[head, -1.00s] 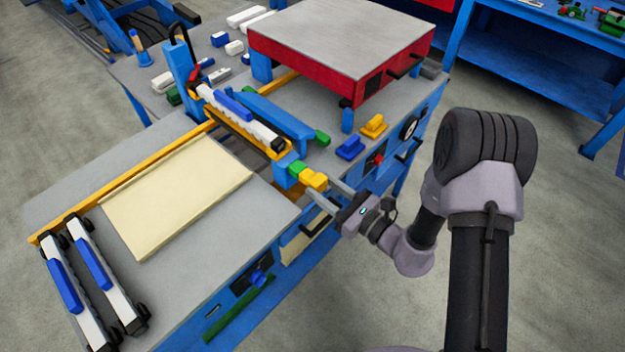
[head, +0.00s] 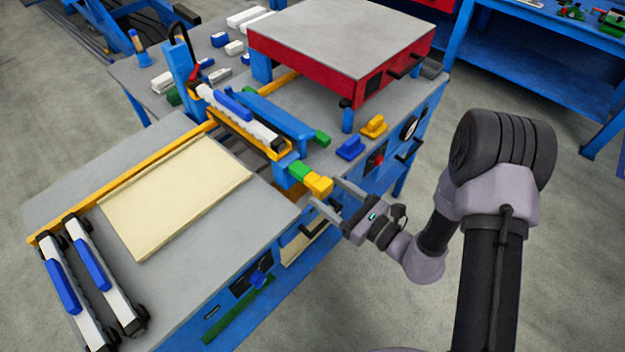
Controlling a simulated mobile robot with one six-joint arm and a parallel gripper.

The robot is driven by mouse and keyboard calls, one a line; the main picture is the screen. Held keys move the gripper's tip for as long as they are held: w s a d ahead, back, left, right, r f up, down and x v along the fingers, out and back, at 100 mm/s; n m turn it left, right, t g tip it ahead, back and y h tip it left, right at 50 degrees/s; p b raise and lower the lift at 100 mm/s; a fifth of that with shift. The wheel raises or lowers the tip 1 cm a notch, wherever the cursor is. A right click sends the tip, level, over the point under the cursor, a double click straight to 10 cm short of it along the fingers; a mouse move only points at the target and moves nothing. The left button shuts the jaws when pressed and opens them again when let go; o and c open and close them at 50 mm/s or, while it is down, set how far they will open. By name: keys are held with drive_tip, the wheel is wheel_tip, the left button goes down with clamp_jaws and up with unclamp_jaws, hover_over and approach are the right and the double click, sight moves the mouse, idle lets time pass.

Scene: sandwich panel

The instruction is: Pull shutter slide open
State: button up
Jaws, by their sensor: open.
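The shutter slide ends in a yellow handle block (head: 319,186) joined to a green block (head: 299,170). It sticks out at the near right end of the blue and yellow crossbar unit on the bench. My gripper (head: 325,192) is open at the outer end of the yellow block. One finger is on the upper right side and one on the lower left side. I cannot tell whether either finger touches the block.
A cream panel (head: 175,200) lies on the grey table left of the crossbar. Blue and yellow knobs (head: 350,148) stand on the bench behind my gripper. A red box with a grey top (head: 340,40) stands further back. Open floor lies to the right.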

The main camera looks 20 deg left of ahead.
drive_tip(key=b+v, duration=0.1)
drive_tip(key=v, duration=0.7)
drive_tip(key=shift+s+d, duration=0.1)
drive_tip(key=s+r+n+g+h, duration=0.5)
drive_tip(key=s+r+n+g, duration=0.4)
drive_tip(key=s+r+n, duration=0.4)
drive_tip(key=d+r+n+t+h, duration=0.1)
drive_tip(key=d+r+t+h, duration=0.1)
drive_tip(key=d, duration=0.3)
drive_tip(key=d+r+n+t+h, duration=0.2)
drive_tip(key=d+t+h, duration=0.1)
drive_tip(key=d+h, duration=0.1)
drive_tip(key=s+d+r+n+t+h, duration=0.1)
drive_tip(key=d+r+n+t+h, duration=0.1)
drive_tip(key=d, duration=0.3)
drive_tip(key=shift+d+r+t+h, duration=0.3)
drive_tip(key=shift+t+h, duration=0.2)
drive_tip(key=shift+h, duration=0.3)
drive_tip(key=shift+s+a, duration=0.1)
drive_tip(key=shift+s, duration=0.05)
